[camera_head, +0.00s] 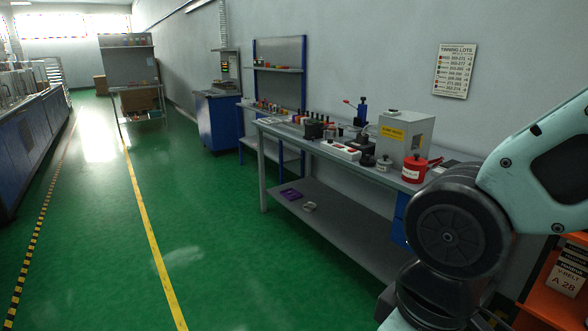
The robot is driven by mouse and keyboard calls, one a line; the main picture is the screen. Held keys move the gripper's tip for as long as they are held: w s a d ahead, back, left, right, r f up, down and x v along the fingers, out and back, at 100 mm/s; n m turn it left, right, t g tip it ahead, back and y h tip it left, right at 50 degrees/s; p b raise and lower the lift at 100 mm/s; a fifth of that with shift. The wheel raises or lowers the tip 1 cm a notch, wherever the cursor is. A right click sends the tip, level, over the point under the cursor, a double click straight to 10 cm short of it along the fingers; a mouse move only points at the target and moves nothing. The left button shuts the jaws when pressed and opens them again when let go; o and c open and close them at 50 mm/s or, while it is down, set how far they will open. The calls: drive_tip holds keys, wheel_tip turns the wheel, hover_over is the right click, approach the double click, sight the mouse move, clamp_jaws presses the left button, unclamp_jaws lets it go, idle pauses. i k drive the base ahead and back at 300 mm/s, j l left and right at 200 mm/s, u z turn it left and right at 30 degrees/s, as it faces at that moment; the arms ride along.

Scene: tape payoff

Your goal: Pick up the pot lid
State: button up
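I cannot make out for sure which thing is the pot lid. On the workbench (342,205) at the right, a small dark round flat piece (367,160) lies near the front edge. To its right stands a small pale round pot or jar (384,164), too small to tell whether a lid is on it. My arm fills the right side of the view, in front of the bench's right end. My gripper is not in view.
A grey box (405,132) with a yellow label stands behind these things. A white power strip (340,150), a blue hand press (361,112) and several small items crowd the bench top. An orange unit (552,265) stands at the lower right. The green floor (220,255) at left is clear.

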sight(369, 160)
drive_tip(key=i+j, duration=0.1)
drive_tip(key=i, duration=2.15)
drive_tip(key=i+z, duration=0.25)
drive_tip(key=i, duration=0.25)
